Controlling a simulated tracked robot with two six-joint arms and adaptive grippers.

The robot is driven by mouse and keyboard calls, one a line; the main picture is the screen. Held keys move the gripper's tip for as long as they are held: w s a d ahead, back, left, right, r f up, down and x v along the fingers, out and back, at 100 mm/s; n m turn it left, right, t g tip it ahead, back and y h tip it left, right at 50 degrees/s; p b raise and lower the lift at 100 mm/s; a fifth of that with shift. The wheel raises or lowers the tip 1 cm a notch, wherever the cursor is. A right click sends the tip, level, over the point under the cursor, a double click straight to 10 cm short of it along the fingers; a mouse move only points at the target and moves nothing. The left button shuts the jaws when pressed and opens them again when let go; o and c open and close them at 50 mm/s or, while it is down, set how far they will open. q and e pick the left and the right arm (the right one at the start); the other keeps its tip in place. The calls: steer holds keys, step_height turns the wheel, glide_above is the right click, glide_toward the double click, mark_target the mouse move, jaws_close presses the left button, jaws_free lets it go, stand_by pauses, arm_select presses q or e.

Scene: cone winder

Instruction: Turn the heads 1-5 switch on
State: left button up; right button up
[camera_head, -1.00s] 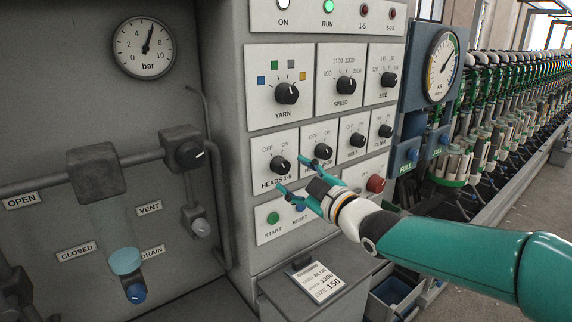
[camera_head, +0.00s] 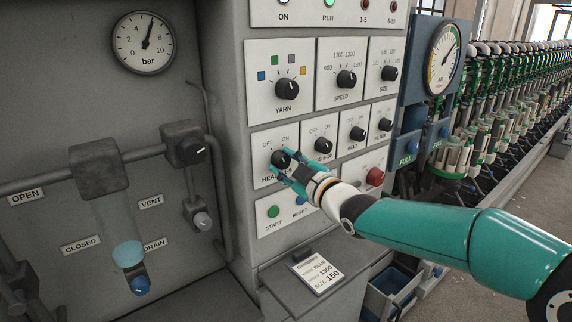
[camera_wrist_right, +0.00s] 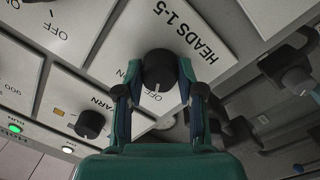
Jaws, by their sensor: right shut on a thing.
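The heads 1-5 switch is a round black knob (camera_head: 281,158) on a white plate with OFF and ON printed above it. In the right wrist view the knob (camera_wrist_right: 158,70) sits between my two fingers, and its white mark points to the OFF label. My right gripper (camera_head: 284,165) is shut on this knob; its fingers partly hide the HEADS lettering in the head view. The fingers also show in the right wrist view (camera_wrist_right: 160,95), one on each side of the knob. My left gripper is in neither view.
Neighbouring knobs sit close by: the yarn knob (camera_head: 287,89) above and another switch (camera_head: 323,146) to the right. A green start button (camera_head: 273,211) is below, and a red button (camera_head: 375,177) is beside my right forearm. A card (camera_head: 318,272) lies on the ledge below.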

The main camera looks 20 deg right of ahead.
steer(key=shift+m, duration=0.3)
steer(key=shift+c, duration=0.2)
steer(key=shift+m, duration=0.9)
steer(key=m, duration=0.2)
steer(key=shift+m+g+p, duration=0.3)
steer(key=shift+p, duration=0.05)
steer(key=m+p, duration=0.1)
steer(key=m, duration=0.2)
steer(key=shift+r+p, duration=0.1)
steer(key=shift+p, duration=0.3)
steer(key=shift+m+p, duration=0.8)
steer(key=shift+m, duration=1)
steer(key=o, duration=1.1)
steer(key=shift+o, duration=0.2)
